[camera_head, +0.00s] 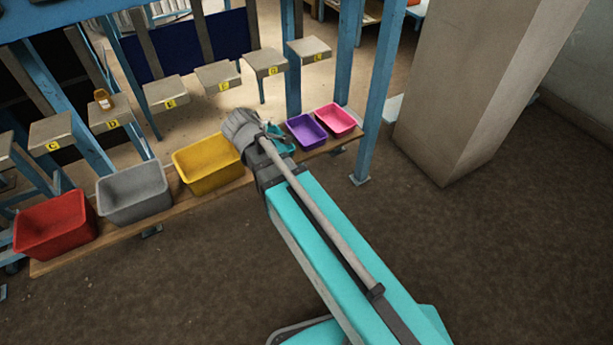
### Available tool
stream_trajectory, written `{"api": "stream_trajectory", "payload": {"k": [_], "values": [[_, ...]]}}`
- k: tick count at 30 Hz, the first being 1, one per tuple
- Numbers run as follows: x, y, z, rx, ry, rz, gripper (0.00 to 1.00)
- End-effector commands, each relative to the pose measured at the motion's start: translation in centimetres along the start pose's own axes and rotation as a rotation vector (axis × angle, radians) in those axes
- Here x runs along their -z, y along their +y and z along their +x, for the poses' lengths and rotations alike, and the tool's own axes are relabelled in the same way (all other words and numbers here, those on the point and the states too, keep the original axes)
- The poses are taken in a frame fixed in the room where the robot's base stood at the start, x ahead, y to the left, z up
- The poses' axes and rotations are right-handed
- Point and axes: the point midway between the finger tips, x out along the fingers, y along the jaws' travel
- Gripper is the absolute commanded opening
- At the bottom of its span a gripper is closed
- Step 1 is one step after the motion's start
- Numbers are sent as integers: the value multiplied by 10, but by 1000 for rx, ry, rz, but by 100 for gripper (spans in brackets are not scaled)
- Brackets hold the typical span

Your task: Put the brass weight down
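A small amber-brown object (102,98) with a pale label-like patch stands on the stone-coloured block marked D at the upper left. It is too small to tell whether it is the brass weight. No other object that looks like a brass weight shows. My arm reaches from the lower right to a grey joint (243,130) in front of the bins. My gripper's fingers do not show, so what they hold, if anything, is hidden.
Several lettered blocks (167,92) stand in a row on a blue frame. Below, a plank (105,240) carries red (55,225), grey (134,193), yellow (208,165), teal (281,141), purple (306,131) and pink (335,119) bins. A square pillar (470,90) stands right; floor before the plank is clear.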

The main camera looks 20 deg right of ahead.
Motion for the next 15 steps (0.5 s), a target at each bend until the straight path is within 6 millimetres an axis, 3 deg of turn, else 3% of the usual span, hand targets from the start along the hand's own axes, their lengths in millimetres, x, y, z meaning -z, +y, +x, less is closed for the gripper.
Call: {"api": "stream_trajectory", "payload": {"k": [1,6,10,15], "values": [[-24,-8,4,66,-24,101,90],[-79,-39,10,290,-111,435,90],[-111,-62,5,448,-187,662,90],[-136,-83,-4,599,-266,866,90]]}}
